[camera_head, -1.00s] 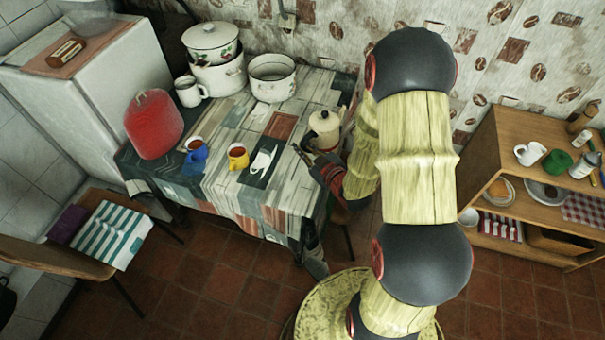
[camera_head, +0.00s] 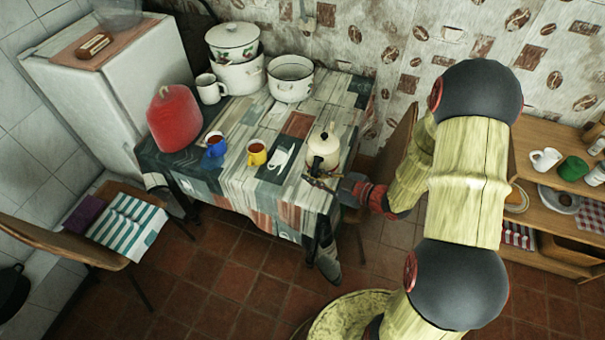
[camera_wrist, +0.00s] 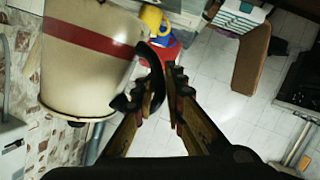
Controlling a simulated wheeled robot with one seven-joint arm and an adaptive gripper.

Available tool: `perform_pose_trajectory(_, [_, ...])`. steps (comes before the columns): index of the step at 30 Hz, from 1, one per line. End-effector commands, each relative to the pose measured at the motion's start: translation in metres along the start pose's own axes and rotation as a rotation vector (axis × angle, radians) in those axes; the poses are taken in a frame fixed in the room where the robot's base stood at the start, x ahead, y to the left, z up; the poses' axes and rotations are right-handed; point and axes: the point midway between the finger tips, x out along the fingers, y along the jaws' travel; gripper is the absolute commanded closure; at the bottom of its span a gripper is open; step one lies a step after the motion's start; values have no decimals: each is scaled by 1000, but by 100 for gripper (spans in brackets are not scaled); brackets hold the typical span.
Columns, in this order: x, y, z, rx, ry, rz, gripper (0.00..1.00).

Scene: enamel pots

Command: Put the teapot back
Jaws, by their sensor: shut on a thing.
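The teapot (camera_head: 323,151), cream with a lid, is over the right part of the table in the head view. In the wrist view its cream body with a red band (camera_wrist: 92,48) fills the upper left. My gripper (camera_head: 318,184) is at its near side. In the wrist view my gripper (camera_wrist: 158,94) is shut on the teapot's dark curved handle (camera_wrist: 157,72). I cannot tell whether the teapot's base touches the table. A dark mat (camera_head: 272,170) with a white teapot-like shape lies just left of it.
A yellow mug (camera_head: 257,155) and a blue mug (camera_head: 215,147) stand left of the mat. A red rounded object (camera_head: 174,120), white pots (camera_head: 291,80) and a white mug (camera_head: 209,91) stand farther back on the table (camera_head: 228,190). A wooden shelf (camera_head: 560,235) is at right.

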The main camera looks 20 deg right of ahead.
Motion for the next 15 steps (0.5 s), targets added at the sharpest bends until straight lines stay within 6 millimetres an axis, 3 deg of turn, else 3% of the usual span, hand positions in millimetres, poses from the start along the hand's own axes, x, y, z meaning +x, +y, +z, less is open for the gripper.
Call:
perform_pose_trajectory(7, [51,19,18,-6,4,0,100])
perform_pose_trajectory(15, [89,23,52,-2,3,2,100])
